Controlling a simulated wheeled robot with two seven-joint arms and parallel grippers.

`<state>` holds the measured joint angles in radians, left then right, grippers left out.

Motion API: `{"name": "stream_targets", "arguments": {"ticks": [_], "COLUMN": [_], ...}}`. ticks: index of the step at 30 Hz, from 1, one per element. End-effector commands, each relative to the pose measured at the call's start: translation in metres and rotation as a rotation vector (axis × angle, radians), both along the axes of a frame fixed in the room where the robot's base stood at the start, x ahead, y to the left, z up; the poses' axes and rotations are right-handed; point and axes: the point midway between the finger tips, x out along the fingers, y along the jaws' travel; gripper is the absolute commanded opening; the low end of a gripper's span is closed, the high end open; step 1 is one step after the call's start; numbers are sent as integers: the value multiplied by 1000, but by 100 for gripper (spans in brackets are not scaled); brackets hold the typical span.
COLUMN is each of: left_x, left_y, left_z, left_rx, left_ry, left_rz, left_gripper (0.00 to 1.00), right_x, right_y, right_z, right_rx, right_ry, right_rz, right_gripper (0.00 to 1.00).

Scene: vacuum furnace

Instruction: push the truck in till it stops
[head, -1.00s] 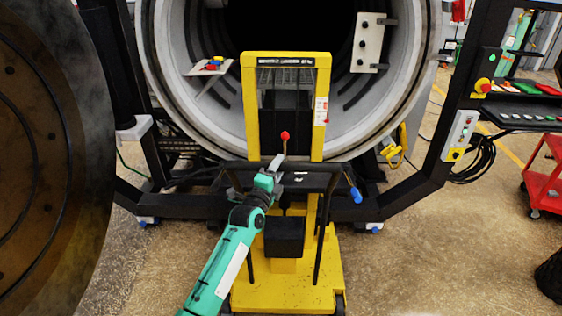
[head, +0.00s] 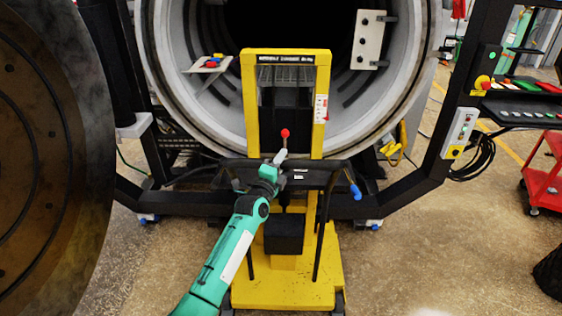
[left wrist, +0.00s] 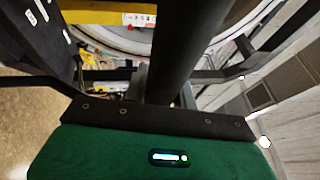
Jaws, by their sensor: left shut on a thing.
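The yellow truck (head: 249,110) stands upright in front of the round furnace opening (head: 400,100). Its mast overlaps the opening in the head view, and its yellow base (head: 285,292) is on the floor. A black push handle (head: 315,176) crosses the truck's near side. My left gripper (head: 279,158) is shut on this handle, left of its middle. In the left wrist view a dark bar (left wrist: 180,50) runs up close to the wrist, and part of the yellow truck (left wrist: 100,17) shows behind. Contact between truck and furnace is hidden. My right gripper is out of view.
The round furnace door (head: 60,160) hangs open at the left. Black frame legs (head: 410,190) flank the truck. A control panel (head: 460,133) and a red cart (head: 543,170) stand at the right. The floor at the lower right is mostly clear.

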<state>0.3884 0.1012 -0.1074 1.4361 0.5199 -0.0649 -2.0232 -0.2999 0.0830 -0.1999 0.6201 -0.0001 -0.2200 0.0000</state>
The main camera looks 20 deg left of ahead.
Motion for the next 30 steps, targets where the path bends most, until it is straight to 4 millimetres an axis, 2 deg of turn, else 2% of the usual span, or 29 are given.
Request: {"name": "stream_targets", "arguments": {"ticks": [7, 16, 17, 20, 30], "left_x": [12, 13, 13, 13, 10], "left_y": [4, 5, 5, 5, 4], "left_z": [1, 3, 3, 3, 0], "left_rx": [2, 1, 1, 1, 0], "left_ry": [-2, -4, -4, -4, -1], "left_rz": [1, 2, 2, 2, 0], "left_gripper": [0, 0, 29, 49, 49], "right_x": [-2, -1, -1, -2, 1], "right_y": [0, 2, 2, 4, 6], "right_z": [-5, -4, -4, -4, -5], "right_rx": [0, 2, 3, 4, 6], "right_ry": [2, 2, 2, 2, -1], "right_rz": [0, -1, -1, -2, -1], "right_gripper": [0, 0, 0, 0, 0]}}
